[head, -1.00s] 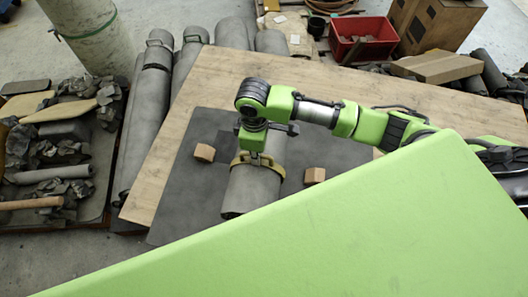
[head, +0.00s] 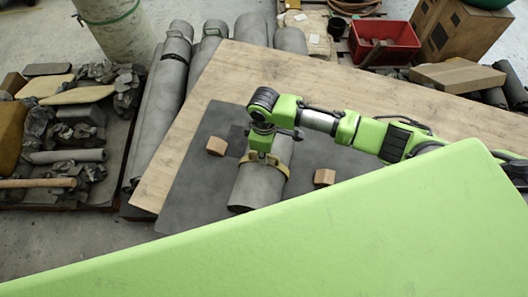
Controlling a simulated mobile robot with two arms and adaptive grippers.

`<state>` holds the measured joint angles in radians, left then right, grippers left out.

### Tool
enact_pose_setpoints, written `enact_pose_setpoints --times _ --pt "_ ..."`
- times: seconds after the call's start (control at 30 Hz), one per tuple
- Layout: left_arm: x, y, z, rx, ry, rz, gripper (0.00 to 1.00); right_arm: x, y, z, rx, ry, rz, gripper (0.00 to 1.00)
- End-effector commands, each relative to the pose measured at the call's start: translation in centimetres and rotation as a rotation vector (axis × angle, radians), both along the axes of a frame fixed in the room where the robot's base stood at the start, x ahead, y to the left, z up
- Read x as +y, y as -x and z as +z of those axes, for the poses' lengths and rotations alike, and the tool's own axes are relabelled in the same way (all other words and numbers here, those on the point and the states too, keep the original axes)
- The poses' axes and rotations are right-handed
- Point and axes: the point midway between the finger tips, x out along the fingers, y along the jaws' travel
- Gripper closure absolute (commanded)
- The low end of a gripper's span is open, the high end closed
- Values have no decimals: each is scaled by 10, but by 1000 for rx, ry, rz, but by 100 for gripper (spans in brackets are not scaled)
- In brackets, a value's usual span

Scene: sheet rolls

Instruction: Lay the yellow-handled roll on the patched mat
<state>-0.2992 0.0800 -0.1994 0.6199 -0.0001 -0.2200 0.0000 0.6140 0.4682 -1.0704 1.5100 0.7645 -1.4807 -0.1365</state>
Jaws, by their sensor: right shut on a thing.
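The yellow-handled roll (head: 255,188) is a grey cylinder with a yellow handle band around its middle. It is over the dark grey mat (head: 192,190), between two small wooden blocks; I cannot tell for sure whether its underside touches the mat. A darker square patch (head: 236,141) shows on the mat, beside the roll's upper part. My right gripper (head: 263,158) points down and is shut on the yellow handle, and its wrist hides part of the roll. My left gripper is not in view.
Wooden blocks (head: 216,146) and (head: 325,177) sit on the mat either side of the roll. The mat lies on a plywood board (head: 225,80). Several grey rolls (head: 163,85) lie beyond its left edge. A red crate (head: 384,42) and cardboard boxes stand at the back right.

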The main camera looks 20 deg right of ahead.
Motion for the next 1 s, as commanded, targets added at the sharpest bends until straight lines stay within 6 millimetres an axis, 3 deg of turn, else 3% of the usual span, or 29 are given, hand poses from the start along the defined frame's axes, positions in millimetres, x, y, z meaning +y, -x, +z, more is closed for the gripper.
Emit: enact_pose_setpoints --times 0.37,0.4,0.43,0.47,0.8,1.0 --pt "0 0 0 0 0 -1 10 3 -4 -1 -9 -6 0 100" --pt "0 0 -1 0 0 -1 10 1 0 -5 -1 -1 0 84" --pt "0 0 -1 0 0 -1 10 1 0 -5 -1 -1 0 76" --pt "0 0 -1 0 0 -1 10 1 0 -5 -1 -1 0 75" --pt "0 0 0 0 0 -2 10 0 0 -3 -1 -1 0 75" --pt "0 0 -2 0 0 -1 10 1 -1 20 -4 -2 0 75"
